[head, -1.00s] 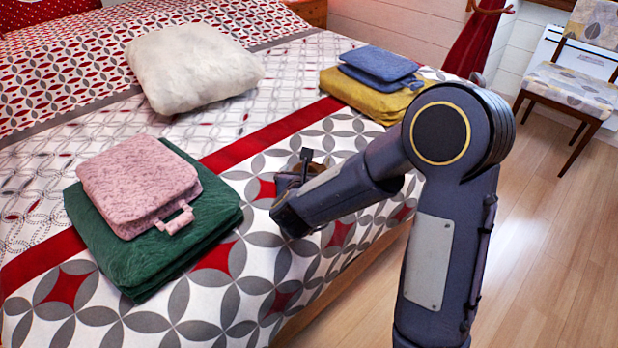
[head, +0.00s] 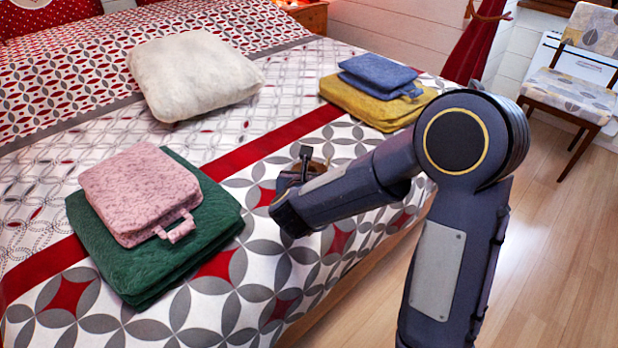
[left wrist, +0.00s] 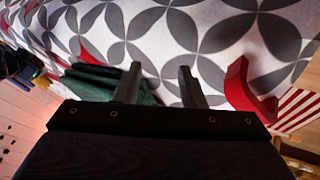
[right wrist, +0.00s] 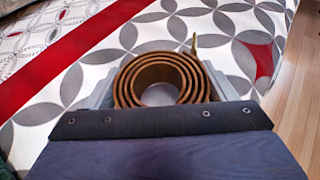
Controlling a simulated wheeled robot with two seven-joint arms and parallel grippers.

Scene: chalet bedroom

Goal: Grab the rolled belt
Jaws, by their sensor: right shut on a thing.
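The rolled belt (right wrist: 163,78) is a brown spiral coil seen from above in the right wrist view. It sits between the two fingers of my right gripper (right wrist: 162,92), which is shut on it over the patterned bed cover. In the head view, my right gripper (head: 304,168) is at the bed's near side, right of the folded clothes, and my forearm hides most of the belt. I cannot tell whether the belt touches the bed. My left gripper (left wrist: 160,85) is open and empty in its wrist view, and is outside the head view.
A pink folded garment (head: 135,190) lies on a green one (head: 215,222) left of my right gripper. Blue (head: 375,72) and yellow (head: 350,100) folded items lie beyond it. A white pillow (head: 195,75) is farther back. A red curved object (left wrist: 243,88) is near my left gripper.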

